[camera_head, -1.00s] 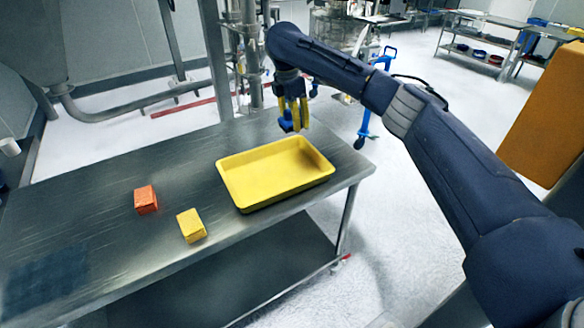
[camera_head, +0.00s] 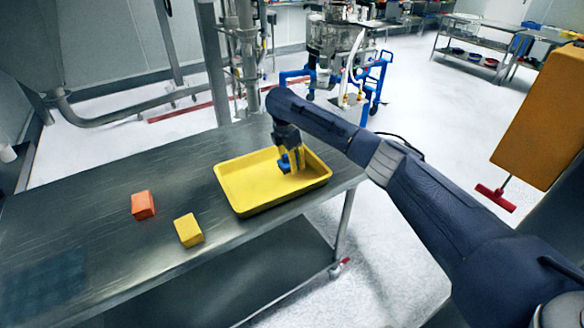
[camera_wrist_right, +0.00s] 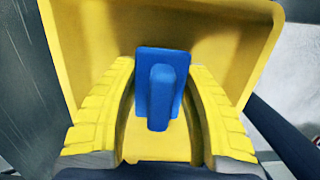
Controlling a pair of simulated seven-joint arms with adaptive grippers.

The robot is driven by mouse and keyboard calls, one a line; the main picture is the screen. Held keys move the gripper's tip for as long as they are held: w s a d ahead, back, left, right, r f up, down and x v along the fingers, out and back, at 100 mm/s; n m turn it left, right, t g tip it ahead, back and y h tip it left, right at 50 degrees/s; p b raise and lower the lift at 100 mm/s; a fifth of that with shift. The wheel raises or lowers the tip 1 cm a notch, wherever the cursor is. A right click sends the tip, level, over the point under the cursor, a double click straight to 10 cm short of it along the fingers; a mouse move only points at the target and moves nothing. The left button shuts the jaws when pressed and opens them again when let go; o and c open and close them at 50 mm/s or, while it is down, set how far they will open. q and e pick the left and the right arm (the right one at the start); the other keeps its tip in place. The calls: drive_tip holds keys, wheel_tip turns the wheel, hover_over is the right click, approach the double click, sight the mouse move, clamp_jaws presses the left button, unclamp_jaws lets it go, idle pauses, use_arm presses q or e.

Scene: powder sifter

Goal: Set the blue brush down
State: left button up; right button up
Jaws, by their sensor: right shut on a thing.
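The blue brush (camera_head: 284,164) is in my right gripper (camera_head: 291,162), whose yellow fingers are shut on it. The gripper points down inside the right part of the yellow tray (camera_head: 240,202). In the right wrist view the blue brush (camera_wrist_right: 162,85) sits between the two curved fingers (camera_wrist_right: 160,110), with the tray's yellow wall (camera_wrist_right: 70,45) around it. I cannot tell whether the brush touches the tray floor. My left gripper is not in view.
An orange block (camera_head: 143,205) and a yellow block (camera_head: 188,230) lie on the steel table (camera_head: 90,215) left of the tray. The table's left part is clear. Steel pipework (camera_head: 240,60) stands behind the table.

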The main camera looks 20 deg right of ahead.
sight(287, 154)
drive_tip(key=shift+f, duration=1.3)
drive_tip(key=shift+f, duration=0.1)
drive_tip(key=o, duration=1.2)
drive_tip(key=r, duration=0.4)
drive_tip(key=a+r, duration=0.1)
drive_tip(key=r, duration=0.7)
drive_tip(key=shift+s+a+r, duration=0.1)
drive_tip(key=shift+s+a, duration=0.1)
drive_tip(key=shift+a, duration=0.2)
